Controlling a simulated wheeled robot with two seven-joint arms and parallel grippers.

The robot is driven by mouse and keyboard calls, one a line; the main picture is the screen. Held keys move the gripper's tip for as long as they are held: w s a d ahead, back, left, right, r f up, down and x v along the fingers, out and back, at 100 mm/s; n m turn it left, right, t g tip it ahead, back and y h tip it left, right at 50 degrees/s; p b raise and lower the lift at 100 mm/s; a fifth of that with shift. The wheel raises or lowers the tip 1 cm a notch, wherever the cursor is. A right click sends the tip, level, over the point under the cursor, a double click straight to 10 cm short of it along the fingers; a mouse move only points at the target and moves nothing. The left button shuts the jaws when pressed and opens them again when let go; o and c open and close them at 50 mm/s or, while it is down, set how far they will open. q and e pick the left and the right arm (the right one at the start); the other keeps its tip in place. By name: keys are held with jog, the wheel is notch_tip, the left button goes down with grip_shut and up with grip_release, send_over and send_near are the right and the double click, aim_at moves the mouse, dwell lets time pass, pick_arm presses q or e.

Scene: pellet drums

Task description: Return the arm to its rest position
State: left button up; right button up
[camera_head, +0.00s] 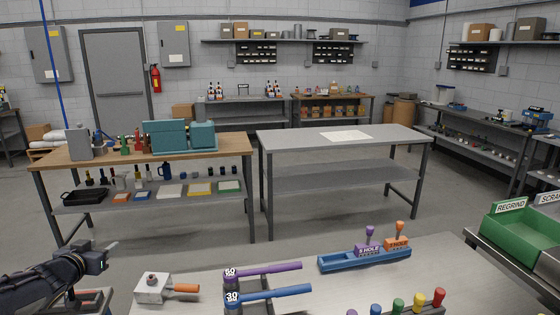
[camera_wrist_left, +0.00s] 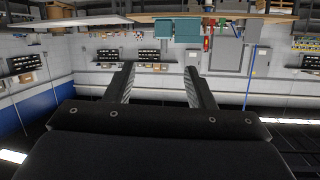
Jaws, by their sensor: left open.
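My left arm (camera_head: 45,282) comes in from the lower left in the head view. Its gripper (camera_head: 112,246) is held out to the left of the near bench, with nothing between the fingers. In the left wrist view the gripper (camera_wrist_left: 160,82) shows two dark fingers spread apart, with only the room behind them. That view appears upside down. My right gripper is in neither view.
The near bench (camera_head: 445,265) holds a white block with an orange handle (camera_head: 153,289), purple and blue handled tools (camera_head: 268,271), a blue holder (camera_head: 365,258) and several coloured knobs. A green bin (camera_head: 520,240) stands right. Grey (camera_head: 290,143) and wooden (camera_head: 60,155) tables stand beyond.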

pick_arm(q)
jog(key=s+d+r+n+g+y, duration=0.2)
jog(key=s+d+r+n, duration=0.15)
jog(key=s, duration=0.55)
jog(key=s+d+f+m+g+h, duration=0.1)
jog(key=s+d+f+g+h, duration=0.2)
jog(key=s+d, duration=0.9)
jog(key=s+d+f+m+g+h+b, duration=0.1)
jog(key=s+d+f+g+h, duration=0.3)
jog(key=s+d, duration=0.8)
jog(key=s+f, duration=0.1)
jog(key=s, duration=0.2)
jog(key=shift+s+f, duration=0.15)
jog(key=shift+f, duration=0.1)
